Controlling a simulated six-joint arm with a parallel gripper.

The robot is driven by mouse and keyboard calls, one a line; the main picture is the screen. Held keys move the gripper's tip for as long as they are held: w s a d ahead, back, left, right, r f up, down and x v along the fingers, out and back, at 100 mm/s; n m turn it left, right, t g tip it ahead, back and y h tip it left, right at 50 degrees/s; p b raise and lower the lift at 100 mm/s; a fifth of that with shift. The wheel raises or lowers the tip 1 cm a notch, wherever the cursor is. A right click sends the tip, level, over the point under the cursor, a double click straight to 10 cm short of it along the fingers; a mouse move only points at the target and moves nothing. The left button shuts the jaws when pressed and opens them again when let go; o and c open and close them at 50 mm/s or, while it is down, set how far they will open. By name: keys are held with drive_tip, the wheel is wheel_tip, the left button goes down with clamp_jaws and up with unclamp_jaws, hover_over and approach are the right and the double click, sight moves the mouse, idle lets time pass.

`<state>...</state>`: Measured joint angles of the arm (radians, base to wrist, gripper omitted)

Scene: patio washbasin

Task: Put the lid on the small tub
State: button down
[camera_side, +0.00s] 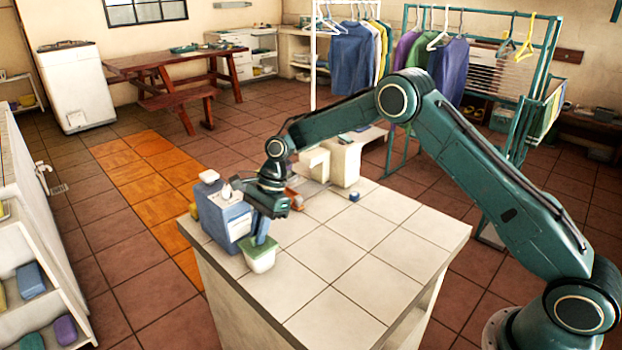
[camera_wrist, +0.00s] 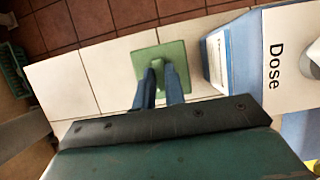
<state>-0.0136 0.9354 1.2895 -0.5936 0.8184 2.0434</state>
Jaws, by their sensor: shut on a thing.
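A green square lid (camera_side: 256,248) with a small raised knob is at the top of the small white tub (camera_side: 261,263), near the front left corner of the tiled counter. In the side view the lid looks level and at the tub's rim; I cannot tell whether it is fully seated. My gripper (camera_side: 262,239) points down above the tub, its blue fingers shut on the lid's knob. The wrist view shows the lid (camera_wrist: 172,58) between and beyond the fingertips (camera_wrist: 159,72); there the lid hides the tub.
A blue-and-white box (camera_side: 225,218) marked "Dose" (camera_wrist: 285,60) stands close beside the tub. A small blue item (camera_side: 354,196) and a white block-like fixture (camera_side: 338,162) are farther back. The counter (camera_side: 352,262) is clear to the right; its front edge is near the tub.

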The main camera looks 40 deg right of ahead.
drive_tip(key=c, duration=0.9)
unclamp_jaws()
drive_tip(key=shift+r, duration=0.2)
drive_tip(key=shift+r, duration=3.3)
drive_tip(key=shift+c, duration=0.2)
clamp_jaws()
